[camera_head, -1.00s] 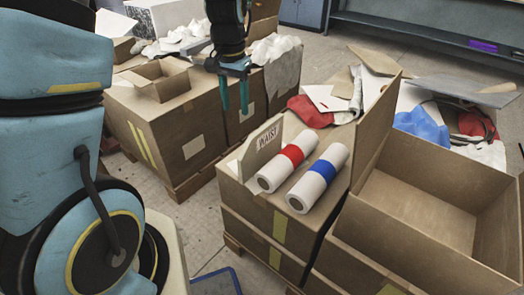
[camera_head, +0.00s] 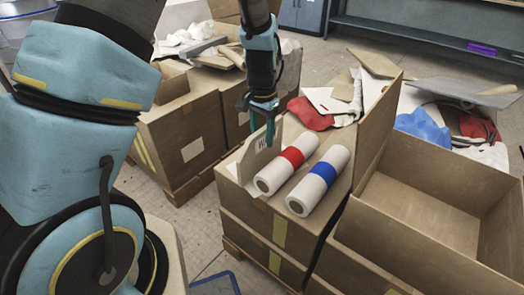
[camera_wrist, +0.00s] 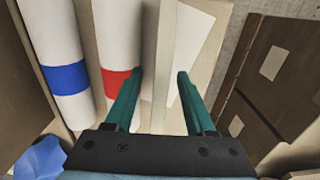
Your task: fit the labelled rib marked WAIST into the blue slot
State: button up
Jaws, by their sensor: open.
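The rib marked WAIST (camera_head: 250,164) is a tan board standing upright on a cardboard box, left of two white rolls. Its label is partly hidden behind my gripper (camera_head: 262,128). My gripper is open and pointing down, its fingers at the rib's upper edge. In the wrist view the rib (camera_wrist: 163,62) shows as a pale upright strip between the fingertips of my gripper (camera_wrist: 160,73), with space on both sides. I cannot make out a blue slot in either view.
A red-banded roll (camera_head: 291,160) and a blue-banded roll (camera_head: 322,174) lie close to the rib's right. An empty open carton (camera_head: 425,205) stands farther right. Boxes with scraps (camera_head: 185,130) stand behind left. A blue-edged object (camera_head: 215,284) lies on the floor.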

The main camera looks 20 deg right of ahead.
notch_tip(320, 180, down, 2)
jog(key=shift+f, duration=0.15)
grip_shut()
dwell(0.4)
dwell(1.0)
